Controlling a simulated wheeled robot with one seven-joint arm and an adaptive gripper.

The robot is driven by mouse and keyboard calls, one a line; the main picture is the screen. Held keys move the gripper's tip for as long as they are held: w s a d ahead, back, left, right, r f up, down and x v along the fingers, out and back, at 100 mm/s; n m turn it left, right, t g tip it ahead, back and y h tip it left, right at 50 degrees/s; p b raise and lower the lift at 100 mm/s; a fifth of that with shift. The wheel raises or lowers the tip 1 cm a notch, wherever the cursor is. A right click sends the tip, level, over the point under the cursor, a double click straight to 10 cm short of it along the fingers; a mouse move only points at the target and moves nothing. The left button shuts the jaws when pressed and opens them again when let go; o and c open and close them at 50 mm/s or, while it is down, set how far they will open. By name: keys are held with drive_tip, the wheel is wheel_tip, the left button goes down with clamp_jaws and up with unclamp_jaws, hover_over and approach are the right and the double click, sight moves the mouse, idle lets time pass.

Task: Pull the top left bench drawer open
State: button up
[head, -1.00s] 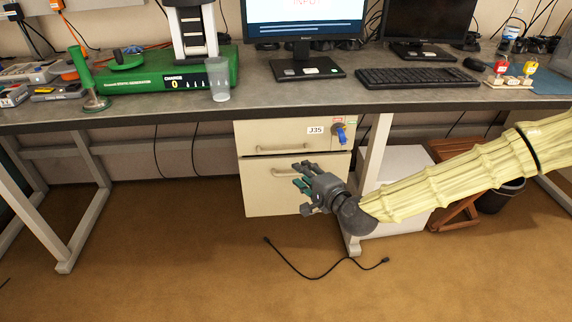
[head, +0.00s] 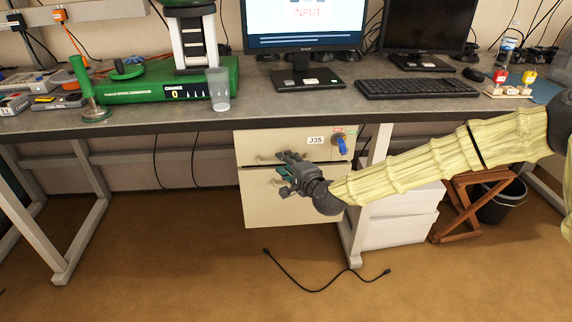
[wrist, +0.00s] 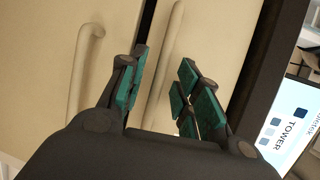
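The top bench drawer (head: 285,143) is cream, labelled J35, and looks shut under the bench top. A blue-tagged key (head: 341,145) hangs at its right side. Its bar handle (wrist: 166,62) shows in the wrist view, partly covered by my gripper in the head view. The lower drawer (head: 268,205) is also shut; its handle (wrist: 82,85) shows at the left of the wrist view. My gripper (head: 284,168) is open in front of the top handle. In the wrist view its teal-padded fingers (wrist: 160,85) stand on either side of the handle's line; contact cannot be told.
The bench top (head: 310,103) overhangs the drawers and carries a keyboard (head: 415,88), monitors and a clear cup (head: 219,90). A white bench leg (head: 372,170) stands right of the drawers. A black cable (head: 310,288) lies on the otherwise clear floor in front.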

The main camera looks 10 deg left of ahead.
drive_tip(key=shift+w+a, duration=0.1)
drive_tip(key=shift+w, duration=0.05)
clamp_jaws()
